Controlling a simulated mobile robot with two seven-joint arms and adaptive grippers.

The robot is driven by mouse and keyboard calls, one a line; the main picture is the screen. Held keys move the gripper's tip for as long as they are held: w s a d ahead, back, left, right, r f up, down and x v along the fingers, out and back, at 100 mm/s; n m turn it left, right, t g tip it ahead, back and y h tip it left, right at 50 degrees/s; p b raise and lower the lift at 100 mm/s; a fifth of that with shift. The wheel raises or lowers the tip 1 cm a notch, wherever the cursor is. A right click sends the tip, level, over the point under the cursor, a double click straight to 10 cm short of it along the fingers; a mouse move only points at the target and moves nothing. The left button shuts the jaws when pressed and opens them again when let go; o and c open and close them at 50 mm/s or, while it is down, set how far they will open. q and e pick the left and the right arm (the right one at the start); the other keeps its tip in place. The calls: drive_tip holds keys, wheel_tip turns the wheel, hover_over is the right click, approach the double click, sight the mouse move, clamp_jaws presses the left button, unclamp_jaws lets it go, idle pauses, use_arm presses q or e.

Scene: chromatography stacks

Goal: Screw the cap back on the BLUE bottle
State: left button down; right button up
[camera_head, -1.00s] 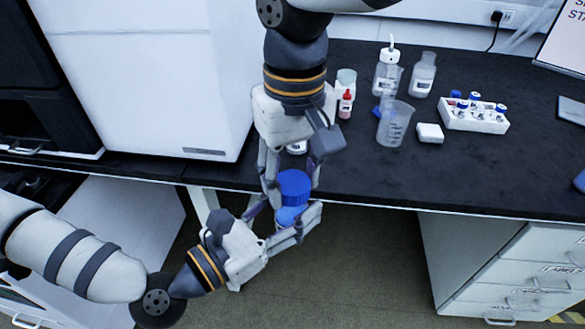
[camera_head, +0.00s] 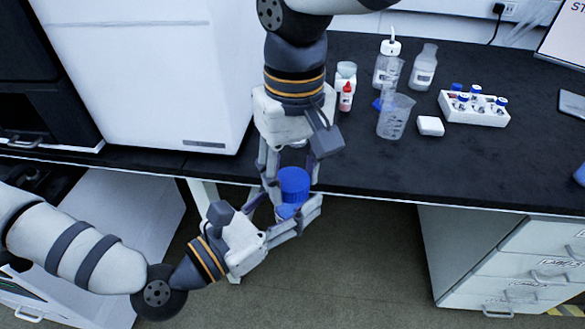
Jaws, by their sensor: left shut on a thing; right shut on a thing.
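The blue cap (camera_head: 293,182) is held between the fingers of my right gripper (camera_head: 288,172), which reaches down from above and is shut on it. Directly below it is the blue bottle (camera_head: 288,210), mostly hidden by the cap and fingers. My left gripper (camera_head: 285,222), coming from the lower left, is shut on the bottle. Both grippers are just in front of the bench's front edge. The cap sits over the top of the bottle; I cannot tell whether the threads are engaged.
A large white instrument (camera_head: 150,75) stands left. Drawers (camera_head: 515,270) are below right.

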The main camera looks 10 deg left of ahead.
drive_tip(key=m, duration=0.9)
drive_tip(key=shift+m, duration=0.4)
drive_tip(key=o, duration=1)
drive_tip(key=shift+r, duration=0.1)
wheel_tip(320, 180, up, 4)
drive_tip(key=shift+r, duration=0.2)
